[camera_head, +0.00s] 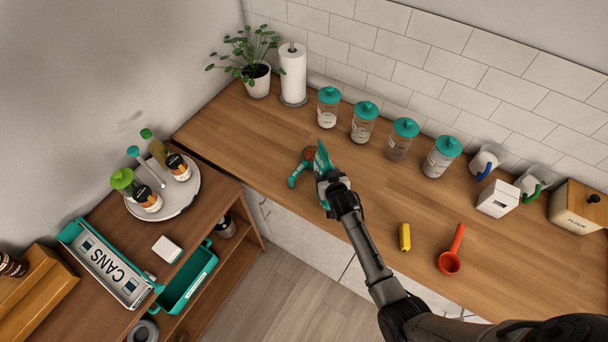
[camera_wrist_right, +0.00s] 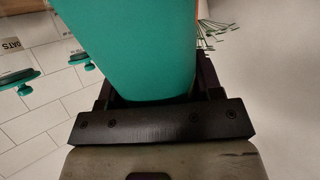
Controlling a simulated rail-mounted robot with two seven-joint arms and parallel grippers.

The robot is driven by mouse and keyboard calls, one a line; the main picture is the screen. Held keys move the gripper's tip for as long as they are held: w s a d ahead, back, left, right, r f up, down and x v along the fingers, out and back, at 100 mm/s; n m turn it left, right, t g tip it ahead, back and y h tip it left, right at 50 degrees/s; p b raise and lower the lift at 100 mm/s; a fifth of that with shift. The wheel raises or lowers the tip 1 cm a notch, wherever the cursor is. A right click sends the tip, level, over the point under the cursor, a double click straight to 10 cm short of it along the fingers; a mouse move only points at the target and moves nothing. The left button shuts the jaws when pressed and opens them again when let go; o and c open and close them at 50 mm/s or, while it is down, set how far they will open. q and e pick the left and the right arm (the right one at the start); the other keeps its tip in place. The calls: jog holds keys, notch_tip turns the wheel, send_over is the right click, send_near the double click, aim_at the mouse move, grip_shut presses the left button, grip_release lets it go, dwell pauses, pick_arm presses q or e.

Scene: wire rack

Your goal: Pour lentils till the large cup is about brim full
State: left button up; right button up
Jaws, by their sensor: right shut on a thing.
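My right gripper (camera_head: 327,180) is shut on a teal packet (camera_head: 323,158), held over the wooden counter. In the right wrist view the packet (camera_wrist_right: 130,45) fills the space between the fingers, with an orange edge at its right. Just left of the packet in the head view is a teal-handled cup (camera_head: 297,177) with orange-red content showing inside. The packet and gripper partly cover the cup, so its fill level and any falling lentils cannot be made out. My left gripper is not in view.
Several teal-lidded jars (camera_head: 362,122) line the wall side. A yellow block (camera_head: 404,237) and a red scoop (camera_head: 451,260) lie right of my arm. A paper towel roll (camera_head: 292,72) and potted plant (camera_head: 257,80) stand at the back left. The counter between is clear.

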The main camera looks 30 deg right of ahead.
aim_at(328, 167)
jog(key=shift+r+t, duration=0.25)
jog(key=shift+t, duration=0.25)
jog(key=shift+f, duration=0.15)
jog(key=shift+r+b, duration=0.2)
jog(key=shift+b, duration=0.4)
notch_tip(328, 167, up, 3)
jog(key=t+h+b, duration=0.1)
jog(key=t+b, duration=0.1)
jog(key=shift+t+b, duration=0.3)
jog(key=shift+t, duration=0.1)
jog(key=shift+r+t+b, duration=0.35)
jog(key=shift+r+t, duration=0.15)
jog(key=shift+r, duration=0.25)
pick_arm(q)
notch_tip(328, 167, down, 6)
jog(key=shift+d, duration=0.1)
